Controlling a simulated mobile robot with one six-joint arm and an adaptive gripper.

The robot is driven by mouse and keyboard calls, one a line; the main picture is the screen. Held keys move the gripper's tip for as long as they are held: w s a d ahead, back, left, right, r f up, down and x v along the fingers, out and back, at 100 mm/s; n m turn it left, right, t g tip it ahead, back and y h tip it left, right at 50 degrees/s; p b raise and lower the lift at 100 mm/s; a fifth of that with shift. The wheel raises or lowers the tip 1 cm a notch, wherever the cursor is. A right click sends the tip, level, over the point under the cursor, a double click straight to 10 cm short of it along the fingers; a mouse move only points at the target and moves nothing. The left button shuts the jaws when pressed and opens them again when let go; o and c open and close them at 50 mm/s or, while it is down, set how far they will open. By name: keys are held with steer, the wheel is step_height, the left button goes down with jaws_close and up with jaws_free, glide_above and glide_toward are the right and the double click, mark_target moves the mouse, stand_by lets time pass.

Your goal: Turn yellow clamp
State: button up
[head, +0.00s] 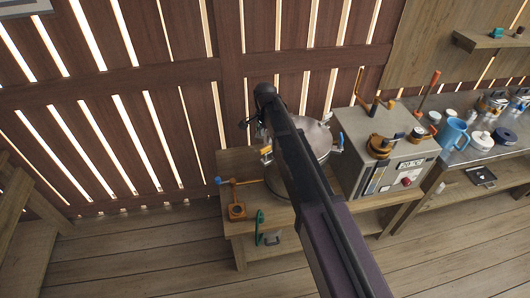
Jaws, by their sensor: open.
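A metal vessel (315,133) with a rounded lid stands on a wooden bench against the slatted wall. The yellow clamp (266,151) is a small yellow piece at the left side of its rim, close to my dark arm. A blue clamp (337,141) is at the right side of the rim. My arm crosses the picture from lower right to upper left and covers the middle of the vessel. Contact with the yellow clamp cannot be seen.
Left of the vessel, a blue-handled crank (234,190) and a green piece (259,226) are on the bench. To the right stands a box-shaped unit (387,160) with upright orange-handled levers. A counter beyond holds a blue pitcher (453,133). The floor in front is clear.

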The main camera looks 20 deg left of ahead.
mark_target(265, 148)
steer(key=shift+f+b, duration=3.25)
steer(key=shift+f, duration=0.25)
jaws_close()
